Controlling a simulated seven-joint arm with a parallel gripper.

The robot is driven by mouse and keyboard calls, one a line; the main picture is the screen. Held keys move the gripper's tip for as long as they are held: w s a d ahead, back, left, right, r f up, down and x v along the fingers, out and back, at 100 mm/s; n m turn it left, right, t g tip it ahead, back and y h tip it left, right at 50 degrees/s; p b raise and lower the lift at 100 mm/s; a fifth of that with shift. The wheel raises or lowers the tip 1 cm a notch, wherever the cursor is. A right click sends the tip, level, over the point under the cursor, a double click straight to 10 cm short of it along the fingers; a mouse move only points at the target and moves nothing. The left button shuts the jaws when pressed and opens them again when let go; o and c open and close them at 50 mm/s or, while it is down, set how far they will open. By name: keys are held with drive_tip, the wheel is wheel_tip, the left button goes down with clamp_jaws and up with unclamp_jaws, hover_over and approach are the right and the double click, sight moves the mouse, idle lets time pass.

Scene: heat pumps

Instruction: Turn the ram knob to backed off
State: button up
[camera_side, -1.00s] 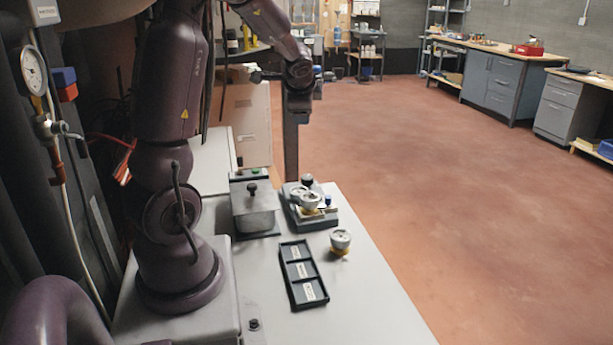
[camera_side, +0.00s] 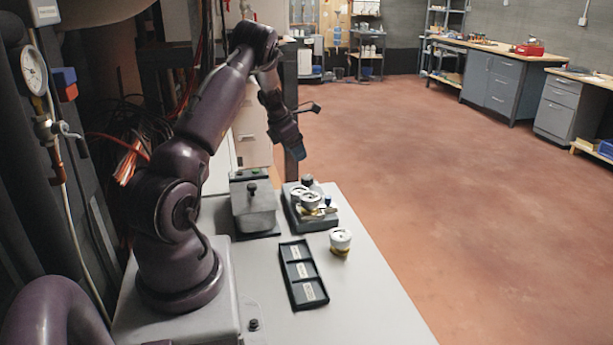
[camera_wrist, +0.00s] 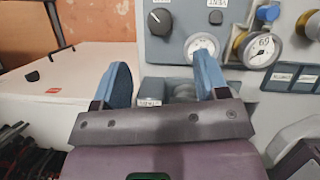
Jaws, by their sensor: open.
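A grey-blue fixture (camera_side: 301,221) stands on the bench, with a black knob (camera_side: 307,181) at its back. A round grey part (camera_wrist: 184,91) shows between my fingers, partly hidden. I cannot tell which of these is the ram knob, as the labels are too small to read. My gripper (camera_side: 298,155) hangs tilted above the fixture; its blue fingers (camera_wrist: 163,80) are apart with nothing held.
A grey lidded box (camera_side: 255,211) stands left of the fixture. A black tray with labelled compartments (camera_side: 284,261) lies in front. A white and yellow gauge piece (camera_side: 340,241) stands near the bench's right edge.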

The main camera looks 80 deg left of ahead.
sight(308, 176)
drive_tip(key=x, duration=1)
drive_tip(key=shift+w+f, duration=0.1)
drive_tip(key=shift+f, duration=0.1)
drive_tip(key=c, duration=0.9)
